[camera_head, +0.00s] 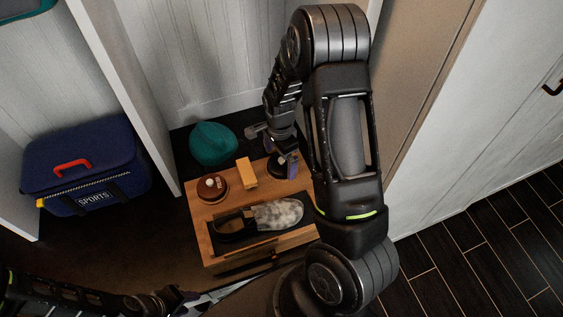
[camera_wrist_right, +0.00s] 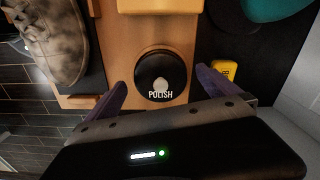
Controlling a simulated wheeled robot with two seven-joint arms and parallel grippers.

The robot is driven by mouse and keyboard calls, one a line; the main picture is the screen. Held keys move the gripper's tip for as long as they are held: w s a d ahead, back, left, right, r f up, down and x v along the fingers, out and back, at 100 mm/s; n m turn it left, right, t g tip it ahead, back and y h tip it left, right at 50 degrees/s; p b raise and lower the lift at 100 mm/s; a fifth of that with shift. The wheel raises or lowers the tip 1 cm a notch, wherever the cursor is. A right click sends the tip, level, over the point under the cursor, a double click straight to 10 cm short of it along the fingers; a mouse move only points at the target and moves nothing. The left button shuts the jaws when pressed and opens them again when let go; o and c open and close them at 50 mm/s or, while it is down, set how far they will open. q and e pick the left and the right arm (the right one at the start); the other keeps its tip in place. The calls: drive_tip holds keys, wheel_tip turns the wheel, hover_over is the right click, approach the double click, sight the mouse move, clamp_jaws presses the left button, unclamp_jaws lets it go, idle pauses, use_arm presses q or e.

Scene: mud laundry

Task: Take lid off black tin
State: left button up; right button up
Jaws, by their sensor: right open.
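The black tin (camera_wrist_right: 160,72) is round, with a pale spot and the word POLISH on its top, and sits on the wooden surface in the right wrist view. My right gripper (camera_wrist_right: 161,82) is open, with one purple finger to each side of the tin's near part; I cannot tell whether they touch it. In the head view the right gripper (camera_head: 284,165) is over the right back part of the wooden bench, and the tin is largely hidden there. My left gripper (camera_head: 182,299) is low at the bottom edge, away from the tin; its jaws are unclear.
The wooden bench (camera_head: 201,226) also holds a brown round item (camera_head: 212,188), a yellow block (camera_head: 246,169) and a shoe (camera_head: 277,213) on a dark tray. A teal hat (camera_head: 212,144) lies behind. A yellow item (camera_wrist_right: 224,70) is right of the tin. A blue sports bag (camera_head: 85,165) stands left.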

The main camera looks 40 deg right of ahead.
drive_tip(key=shift+c, duration=0.2)
drive_tip(key=c, duration=1.3)
